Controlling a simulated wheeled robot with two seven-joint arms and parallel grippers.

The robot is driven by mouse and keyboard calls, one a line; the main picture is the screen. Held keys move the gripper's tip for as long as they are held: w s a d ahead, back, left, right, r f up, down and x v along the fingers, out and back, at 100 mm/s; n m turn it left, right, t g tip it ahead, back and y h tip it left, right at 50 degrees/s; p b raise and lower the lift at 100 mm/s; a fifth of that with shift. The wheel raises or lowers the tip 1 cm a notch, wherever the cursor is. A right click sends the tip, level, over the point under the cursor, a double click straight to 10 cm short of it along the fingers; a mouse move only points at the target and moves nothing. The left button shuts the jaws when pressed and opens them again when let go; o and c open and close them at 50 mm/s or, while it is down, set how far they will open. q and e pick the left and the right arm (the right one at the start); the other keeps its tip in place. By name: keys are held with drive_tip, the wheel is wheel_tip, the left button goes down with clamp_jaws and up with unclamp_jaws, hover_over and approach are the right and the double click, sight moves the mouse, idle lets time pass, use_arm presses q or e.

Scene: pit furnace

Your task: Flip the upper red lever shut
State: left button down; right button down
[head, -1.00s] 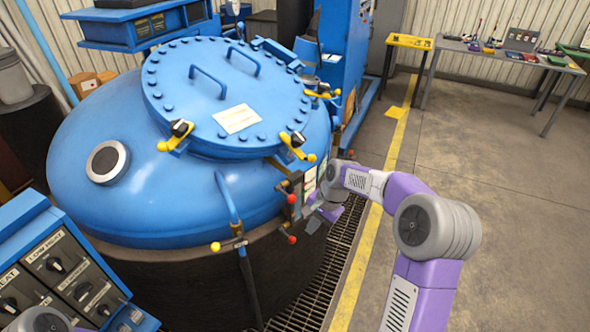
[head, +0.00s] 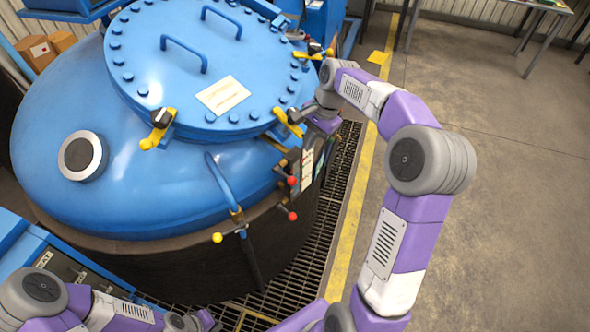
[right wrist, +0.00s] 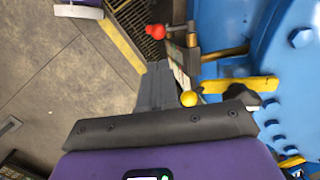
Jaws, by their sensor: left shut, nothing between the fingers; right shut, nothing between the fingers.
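The upper red lever (head: 291,181) is a red-knobbed handle on the front side of the blue furnace, below the lid. The lower red lever (head: 292,216) sits just beneath it. My right gripper (head: 313,133) is shut and empty, above and right of the levers beside a yellow lid clamp; its tips are hard to make out. In the right wrist view its dark fingers (right wrist: 157,84) point toward a red knob (right wrist: 155,31), apart from it. Which red lever this is, I cannot tell. My left gripper (head: 207,320) is shut at the bottom edge, partly cut off.
The yellow lid clamp (head: 287,123) is close to my right gripper; a yellow ball (right wrist: 189,99) shows beside the fingers. A blue pipe with a yellow-knobbed valve (head: 218,237) stands left of the levers. Floor grating (head: 315,243) and open concrete floor lie to the right.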

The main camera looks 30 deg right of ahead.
sight(293, 177)
drive_tip(key=x, duration=1.3)
drive_tip(key=shift+s+p, duration=0.15)
drive_tip(key=shift+p, duration=0.2)
